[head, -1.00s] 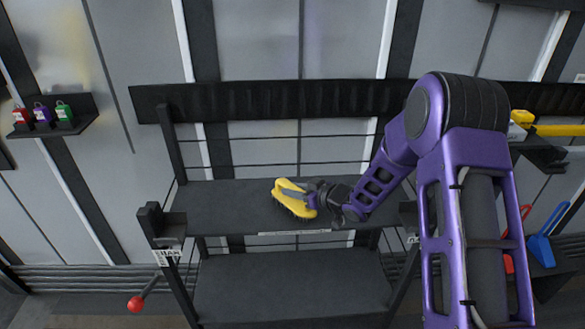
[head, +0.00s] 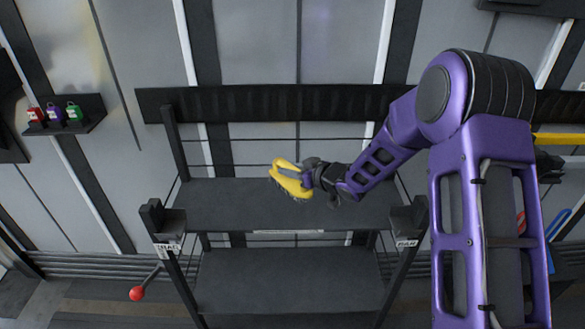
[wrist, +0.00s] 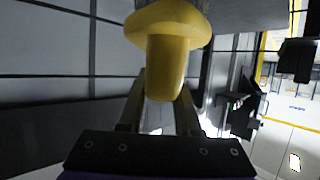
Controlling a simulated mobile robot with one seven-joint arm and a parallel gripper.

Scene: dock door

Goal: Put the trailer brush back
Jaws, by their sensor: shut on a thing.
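The yellow trailer brush (head: 291,180) is held in my gripper (head: 308,181) in the head view, at the left end of my purple arm. It appears above the upper shelf (head: 225,215) of a dark rack, with its bristle side facing down. In the wrist view the yellow brush (wrist: 167,60) fills the upper middle, its rounded handle between the two fingers of my gripper (wrist: 158,105). The fingers are closed on it. My arm hides part of the right side of the shelf.
A lower shelf (head: 290,280) is empty. A red-knobbed lever (head: 137,293) sticks out at the rack's lower left. Red, purple and green padlocks (head: 55,115) stand on a small wall shelf at left. A yellow bar (head: 560,139) and a blue tool (head: 560,228) are at right.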

